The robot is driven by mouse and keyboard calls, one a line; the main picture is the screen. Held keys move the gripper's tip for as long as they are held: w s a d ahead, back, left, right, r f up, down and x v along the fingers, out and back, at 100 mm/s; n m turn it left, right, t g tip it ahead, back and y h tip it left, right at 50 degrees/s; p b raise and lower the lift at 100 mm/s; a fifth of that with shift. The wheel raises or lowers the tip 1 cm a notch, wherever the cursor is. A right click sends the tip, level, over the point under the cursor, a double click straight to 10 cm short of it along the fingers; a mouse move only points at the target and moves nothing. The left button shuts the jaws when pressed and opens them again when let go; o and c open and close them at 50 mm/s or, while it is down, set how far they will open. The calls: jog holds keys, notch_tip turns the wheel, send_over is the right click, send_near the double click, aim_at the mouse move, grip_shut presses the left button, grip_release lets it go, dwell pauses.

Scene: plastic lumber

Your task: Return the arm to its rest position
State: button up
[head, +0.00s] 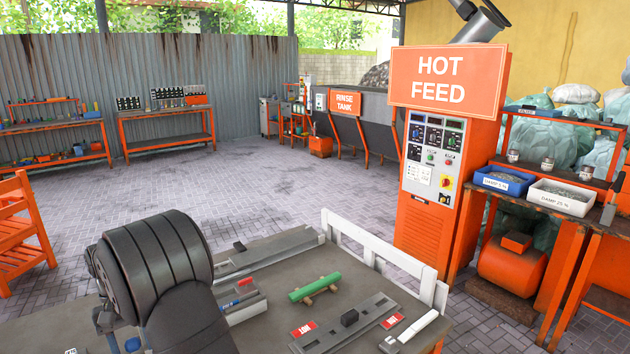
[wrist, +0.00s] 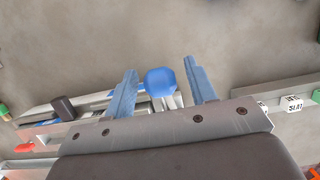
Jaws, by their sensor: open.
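My gripper (wrist: 160,65) is open in the wrist view, its two blue fingers apart over the grey worktop (wrist: 235,35). A rounded blue object (wrist: 160,82) shows between the fingers, with a visible gap on each side. What it belongs to, and how far below the fingers it lies, I cannot tell. My dark grey arm fills the lower left of the head view and hides part of the bench (head: 270,318). The gripper's fingers are not clearly visible there.
On the bench are a green rod (head: 315,287) on wooden supports, a tray (head: 245,308) with small items, a grey rail (head: 345,325) with a dark block, and a white cylinder (head: 418,326). A white barrier (head: 385,258) edges the bench beside the orange HOT FEED cabinet (head: 440,170).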

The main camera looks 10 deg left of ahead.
jog(key=f, duration=0.1)
jog(key=s+d+f, duration=0.1)
jog(key=shift+s+d+f, duration=0.1)
jog(key=shift+f, duration=0.2)
jog(key=shift+s+d+f+t+y, duration=0.15)
jog(key=shift+f+t+y, duration=0.25)
jog(key=shift+f, duration=0.1)
jog(key=shift+s+d+f+t+y, duration=0.1)
jog(key=shift+f+t+y, duration=0.3)
jog(key=shift+f, duration=0.1)
jog(key=o, duration=1.1)
jog(key=w+d+r+n+y, duration=0.2)
jog(key=d+r+n, duration=0.2)
jog(key=r, duration=0.5)
jog(key=w+d+r+n+y, duration=0.1)
jog(key=d+r+n+y, duration=0.2)
jog(key=r, duration=0.6)
jog(key=w+d+r+n+y, duration=0.15)
jog(key=d+r+n, duration=0.3)
jog(key=r, duration=0.55)
jog(key=shift+g, duration=0.4)
jog(key=x, duration=1)
jog(key=shift+a+f, duration=0.15)
jog(key=v, duration=1)
